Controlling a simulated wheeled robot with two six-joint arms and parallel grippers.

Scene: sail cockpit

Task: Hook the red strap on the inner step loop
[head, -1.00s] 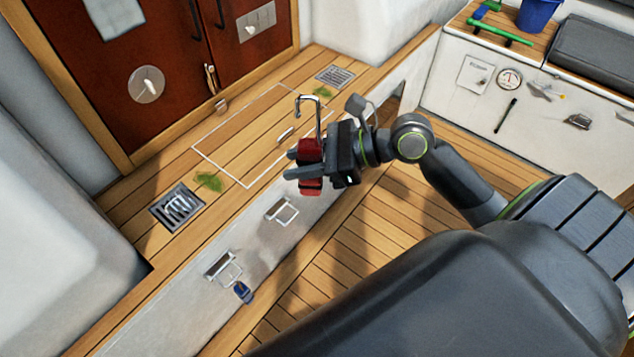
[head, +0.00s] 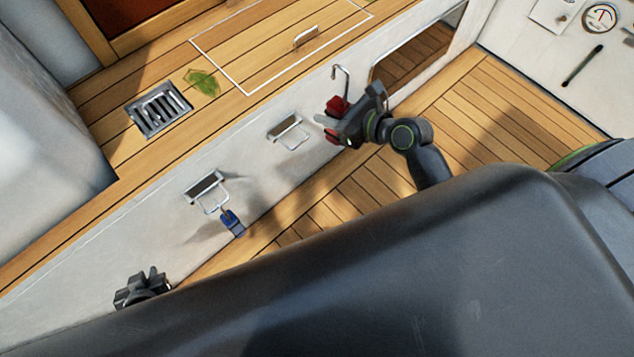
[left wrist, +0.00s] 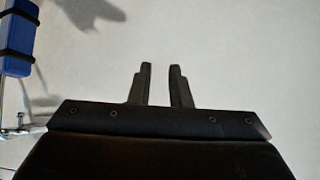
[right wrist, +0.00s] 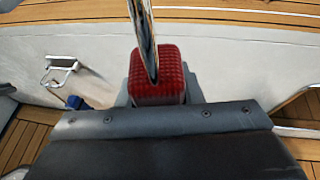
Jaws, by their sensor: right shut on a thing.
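My right gripper (head: 330,128) is shut on the red strap's ribbed red grip (head: 338,106). Its silver hook (head: 341,78) stands up from the grip, and the right wrist view shows the red grip (right wrist: 158,80) between the fingers. An empty step loop (head: 290,133) on the white riser is just left of this gripper, apart from the hook. A second step loop (head: 208,192) lies further left, with a blue strap (head: 232,222) hanging at it. My left gripper (head: 142,287) is open and empty, low in front of the riser; the blue strap (left wrist: 18,45) shows at left in its view.
The white riser (head: 110,240) runs below a wooden ledge with a drain grate (head: 158,110), a green leaf (head: 203,82) and a white-outlined hatch (head: 290,50). A dark opening (head: 415,50) is in the riser at right. Plank floor (head: 480,125) lies clear at right.

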